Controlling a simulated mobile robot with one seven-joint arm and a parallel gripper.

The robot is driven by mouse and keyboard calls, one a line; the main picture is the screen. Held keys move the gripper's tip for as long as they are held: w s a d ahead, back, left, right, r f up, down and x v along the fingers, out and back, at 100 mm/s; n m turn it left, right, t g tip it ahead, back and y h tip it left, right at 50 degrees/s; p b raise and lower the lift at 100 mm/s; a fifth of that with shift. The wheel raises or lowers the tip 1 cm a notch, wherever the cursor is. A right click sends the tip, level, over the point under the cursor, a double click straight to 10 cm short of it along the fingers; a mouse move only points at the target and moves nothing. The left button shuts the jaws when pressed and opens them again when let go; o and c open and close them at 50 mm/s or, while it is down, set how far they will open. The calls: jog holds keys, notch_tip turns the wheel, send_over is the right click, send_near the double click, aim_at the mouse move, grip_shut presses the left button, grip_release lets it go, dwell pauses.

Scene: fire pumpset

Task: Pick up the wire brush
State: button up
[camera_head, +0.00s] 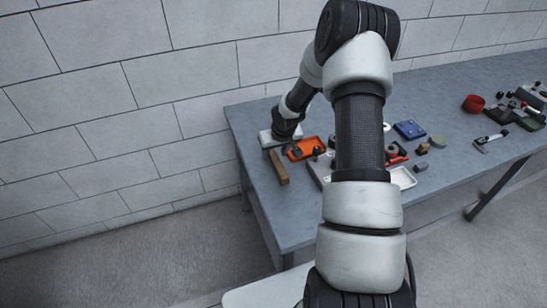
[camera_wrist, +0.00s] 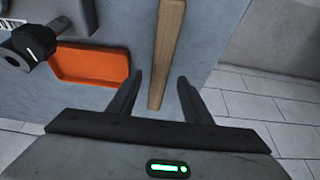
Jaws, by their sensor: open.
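A long, narrow wooden bar (camera_head: 280,167), which looks like the wire brush, lies near the left end of the grey table. No bristles show. In the wrist view the bar (camera_wrist: 166,45) runs up from between my fingers and out of the top edge. My gripper (camera_wrist: 160,77) is open, with one finger on each side of the bar's near end in the picture. Nothing is held, and the height gap cannot be told. In the head view my gripper (camera_head: 271,138) is small and partly hidden by my arm, just beyond the bar.
An orange tray (camera_head: 302,149) lies right of the bar; in the wrist view the tray (camera_wrist: 88,66) is left of my fingers. A dark knob-like part (camera_wrist: 33,46) stands beside it. The grey table (camera_head: 250,125) ends left of the bar. Several small objects crowd its middle.

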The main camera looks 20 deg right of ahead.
jog(key=shift+w+f, duration=0.25)
jog(key=shift+f, duration=0.35)
jog(key=shift+f+b, duration=0.25)
jog(key=shift+b, duration=0.1)
jog(key=shift+c, duration=0.4)
grip_shut()
